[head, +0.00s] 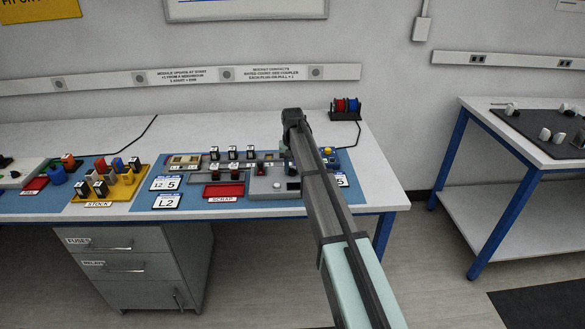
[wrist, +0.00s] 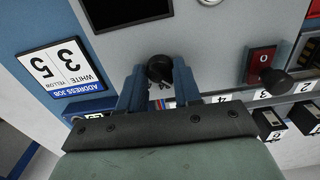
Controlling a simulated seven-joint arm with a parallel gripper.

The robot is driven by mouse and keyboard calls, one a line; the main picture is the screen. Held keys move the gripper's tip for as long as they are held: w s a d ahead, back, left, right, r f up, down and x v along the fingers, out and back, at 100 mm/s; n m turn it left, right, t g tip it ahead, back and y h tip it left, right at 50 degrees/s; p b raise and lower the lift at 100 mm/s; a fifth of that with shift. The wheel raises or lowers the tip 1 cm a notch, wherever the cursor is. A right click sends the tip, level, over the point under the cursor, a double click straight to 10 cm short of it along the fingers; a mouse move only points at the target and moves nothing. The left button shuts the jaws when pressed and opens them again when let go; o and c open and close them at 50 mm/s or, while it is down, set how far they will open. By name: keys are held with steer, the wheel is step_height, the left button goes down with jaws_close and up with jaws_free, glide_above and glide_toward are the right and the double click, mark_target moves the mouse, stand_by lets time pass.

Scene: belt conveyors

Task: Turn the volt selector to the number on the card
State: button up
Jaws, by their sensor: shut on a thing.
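In the wrist view my gripper (wrist: 160,84) has its two blue fingers either side of a small black knob (wrist: 159,67) on a grey panel, and it is shut on the knob. The knob's label and scale are mostly hidden by the fingers, so I cannot read its setting or name. A white card (wrist: 62,68) left of the knob reads "ADDRESS JOB", "WHITE 3" and "YELLOW 5". In the head view part of a white card (head: 341,180) with a 5 shows right of my arm, which hides my fingertips.
A red switch marked 0 (wrist: 261,65) and another black knob (wrist: 279,82) are right of my gripper. In the head view a red scrap tray (head: 223,190), a yellow stock tray (head: 110,186) and more white cards (head: 166,183) lie on the bench left of my arm.

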mark_target(293, 169)
stand_by(0.3)
steer(key=o, duration=1)
steer(key=shift+o, duration=0.2)
steer(key=shift+r, duration=0.1)
step_height(293, 169, up, 14)
steer(key=shift+f, duration=0.2)
